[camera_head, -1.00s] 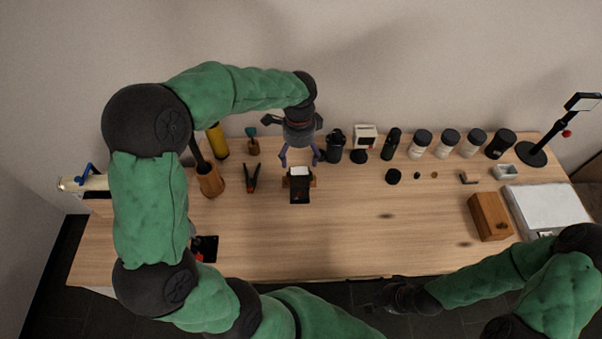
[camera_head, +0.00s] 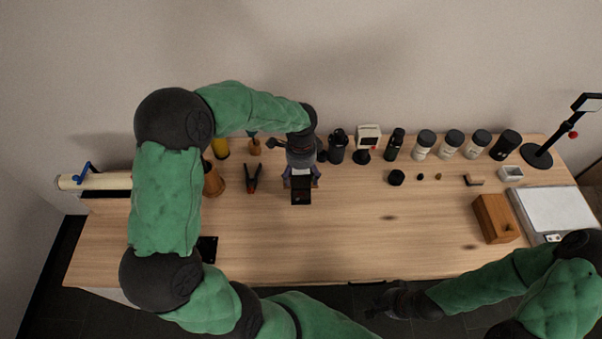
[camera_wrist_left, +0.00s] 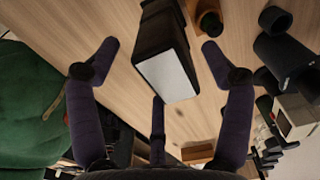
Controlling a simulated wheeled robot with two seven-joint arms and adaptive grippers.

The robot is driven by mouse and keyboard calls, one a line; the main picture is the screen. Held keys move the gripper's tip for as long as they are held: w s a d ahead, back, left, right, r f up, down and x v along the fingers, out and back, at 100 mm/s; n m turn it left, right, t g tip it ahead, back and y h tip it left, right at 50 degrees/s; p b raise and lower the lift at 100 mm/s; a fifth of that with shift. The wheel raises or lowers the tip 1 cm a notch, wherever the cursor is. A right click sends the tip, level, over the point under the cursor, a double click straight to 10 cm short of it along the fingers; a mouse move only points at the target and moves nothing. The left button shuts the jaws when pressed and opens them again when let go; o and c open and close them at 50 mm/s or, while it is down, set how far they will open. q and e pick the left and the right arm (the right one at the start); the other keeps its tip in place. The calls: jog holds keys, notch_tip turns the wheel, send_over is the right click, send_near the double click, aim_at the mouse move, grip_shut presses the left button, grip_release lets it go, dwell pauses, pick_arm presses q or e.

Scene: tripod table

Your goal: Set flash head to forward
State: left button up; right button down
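The flash, a black block whose head has a white panel (camera_head: 302,172), stands on the table below my left gripper (camera_head: 302,180). In the left wrist view the flash's white face (camera_wrist_left: 168,76) points toward the camera, with its black body behind it. My left gripper (camera_wrist_left: 160,60) is open, with its purple fingers on either side of the flash head and visible gaps between. A third finger shows below the white face. My right gripper (camera_head: 380,300) is low at the table's front edge; its fingers are too dark and small to read.
A wooden box (camera_head: 494,218) and a white panel (camera_head: 550,212) are at the right. The front middle of the table (camera_head: 350,240) is clear.

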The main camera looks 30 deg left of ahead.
aim_at(301, 188)
pick_arm(q)
jog(key=c, duration=1.1)
jog(key=s+t+y+b, duration=0.1)
jog(key=t+b, duration=0.1)
jog(key=b, duration=0.3)
jog(key=s+d+f+t+y+b, duration=0.1)
jog(key=t+y+b, duration=0.1)
jog(key=b, duration=0.4)
jog(key=s+d+f+t+y+b, duration=0.1)
jog(key=t+b, duration=0.2)
jog(key=b, duration=0.3)
jog(key=shift+s+f, duration=0.15)
jog(key=shift+s, duration=0.05)
jog(key=shift+c, duration=0.2)
jog(key=shift+s+d+f+t+y+b, duration=0.2)
jog(key=shift+f+t+y+b, duration=0.05)
jog(key=shift+t+y+b, duration=0.4)
jog(key=shift+s+d+f+t, duration=0.1)
jog(key=shift+s+f+t, duration=0.05)
jog(key=shift+t, duration=0.2)
jog(key=shift+s+d+f+t+y, duration=0.15)
jog(key=shift+f+t+y, duration=0.45)
jog(key=shift+t, duration=0.3)
jog(key=shift+s+f+t+y, duration=0.1)
jog(key=shift+f+t+y, duration=0.25)
jog(key=shift+t+y, duration=0.45)
jog(key=o, duration=1.2)
